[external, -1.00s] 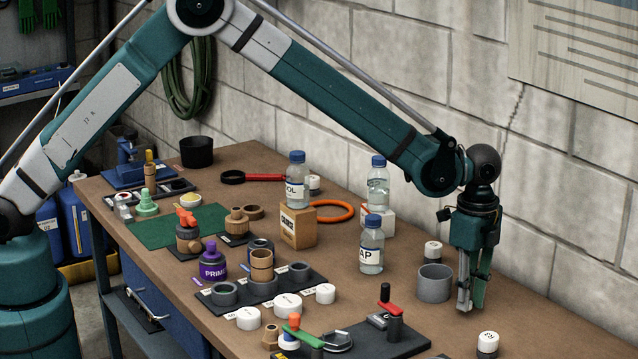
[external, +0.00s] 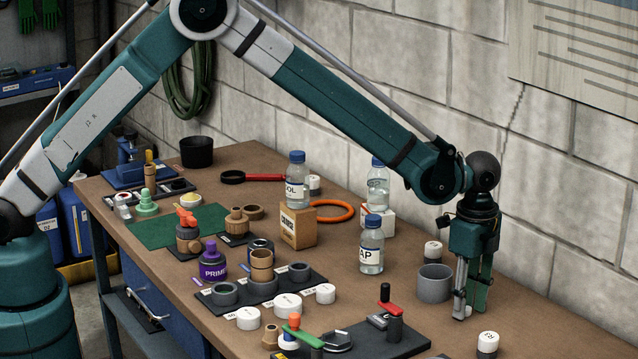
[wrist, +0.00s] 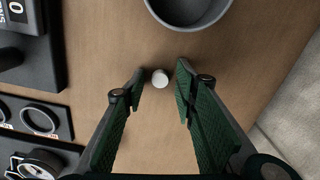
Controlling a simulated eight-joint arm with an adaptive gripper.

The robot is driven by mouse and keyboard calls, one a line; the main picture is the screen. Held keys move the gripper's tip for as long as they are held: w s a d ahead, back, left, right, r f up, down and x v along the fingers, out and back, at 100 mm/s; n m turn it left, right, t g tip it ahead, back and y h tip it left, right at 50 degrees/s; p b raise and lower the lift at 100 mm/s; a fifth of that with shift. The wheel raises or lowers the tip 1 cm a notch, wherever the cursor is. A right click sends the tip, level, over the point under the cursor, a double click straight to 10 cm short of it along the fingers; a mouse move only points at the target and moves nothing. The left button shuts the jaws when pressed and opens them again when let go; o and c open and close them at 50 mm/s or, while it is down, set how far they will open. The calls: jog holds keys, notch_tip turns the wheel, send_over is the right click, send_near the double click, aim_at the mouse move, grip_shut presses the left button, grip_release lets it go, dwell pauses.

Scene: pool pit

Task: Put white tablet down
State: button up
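The white tablet (wrist: 160,78) is a small round white piece. In the wrist view it appears to rest on the brown bench top, between the two fingertips of my gripper (wrist: 161,84), with a gap on each side. In the external view the tablet (external: 468,311) is a small pale spot low between the fingers, partly hidden. My gripper (external: 471,307) points down, open, its tips close to the bench around the tablet and not visibly touching it.
A grey open cup (external: 435,287) stands close to the left of my gripper. White caps (external: 488,342) (external: 433,251) stand nearby. A dark fixture with a red lever (external: 389,308) lies to the left.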

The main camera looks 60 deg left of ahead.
aim_at(467, 308)
jog(key=shift+r, duration=0.1)
notch_tip(467, 308, up, 12)
jog(key=shift+p, duration=0.3)
dwell(0.5)
dwell(0.5)
